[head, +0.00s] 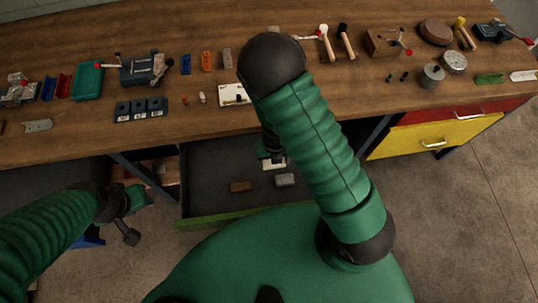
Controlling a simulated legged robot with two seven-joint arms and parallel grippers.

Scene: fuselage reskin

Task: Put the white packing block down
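A small white block (274,166) shows at the tip of my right gripper (272,157), over the open drawer (210,165). The gripper is mostly hidden behind my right forearm and wrist. I cannot tell whether its fingers grip the block or whether the block rests on the drawer floor. My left gripper (128,233) is low at the left, in front of the bench and away from the block; its finger opening is not clear.
A grey block (285,180) and a brown block (240,186) lie in the drawer near the white one. The wooden bench top (190,120) above carries many tools and parts. A yellow drawer front (435,137) is at the right. Bare drawer floor shows at the left.

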